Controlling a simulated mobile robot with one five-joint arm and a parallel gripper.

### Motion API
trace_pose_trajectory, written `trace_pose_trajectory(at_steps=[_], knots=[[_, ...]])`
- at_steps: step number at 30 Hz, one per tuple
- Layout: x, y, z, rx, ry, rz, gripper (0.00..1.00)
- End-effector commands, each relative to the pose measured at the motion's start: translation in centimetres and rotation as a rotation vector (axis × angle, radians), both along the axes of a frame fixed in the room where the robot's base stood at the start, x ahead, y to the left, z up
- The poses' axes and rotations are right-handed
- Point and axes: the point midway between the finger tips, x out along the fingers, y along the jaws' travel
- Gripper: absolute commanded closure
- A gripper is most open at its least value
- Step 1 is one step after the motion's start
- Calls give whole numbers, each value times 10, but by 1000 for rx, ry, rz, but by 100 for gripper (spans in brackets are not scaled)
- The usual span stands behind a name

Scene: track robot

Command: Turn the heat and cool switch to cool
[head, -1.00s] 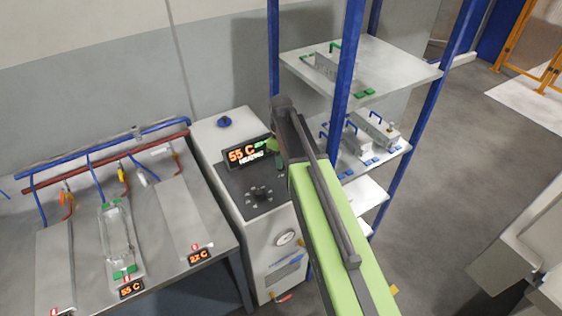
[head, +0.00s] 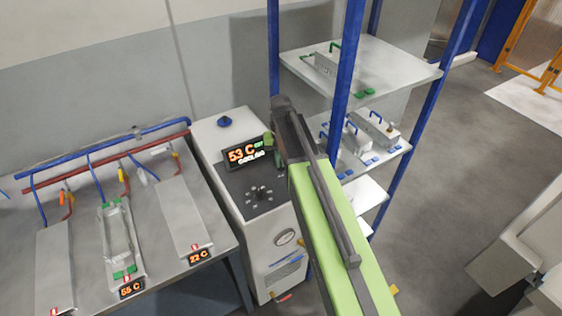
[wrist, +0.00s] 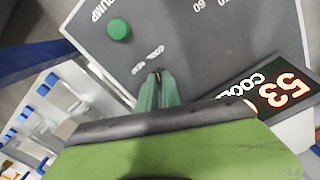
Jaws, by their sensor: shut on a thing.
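The heat and cool switch (wrist: 157,72) is a small dark lever beside the "COOL" and "HEAT" lettering on the dark control panel. In the wrist view the green fingers of my gripper (wrist: 158,88) are shut on it and hide most of it. In the head view my gripper (head: 271,143) is at the right side of the panel, and the switch is hidden behind it. The display (head: 243,154) of the white unit (head: 219,137) reads 53 C with what looks like "COOLING" below. The display also shows in the wrist view (wrist: 275,95).
A green round button (wrist: 118,29) lies near the switch, by the "PUMP" lettering. A dial (head: 262,194) is on the panel. A blue-post shelf (head: 343,110) stands close on the right. A bench (head: 88,240) with metal plates and pipes is on the left.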

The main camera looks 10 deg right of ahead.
Motion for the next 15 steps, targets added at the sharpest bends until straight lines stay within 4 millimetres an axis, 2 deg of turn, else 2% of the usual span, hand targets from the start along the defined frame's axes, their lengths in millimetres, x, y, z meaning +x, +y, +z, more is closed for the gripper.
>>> trace_pose_trajectory(at_steps=[6, 15], knots=[[0, 0, 0, 0, 0, -113, 100], [0, 0, 0, 0, 0, -184, 100]])
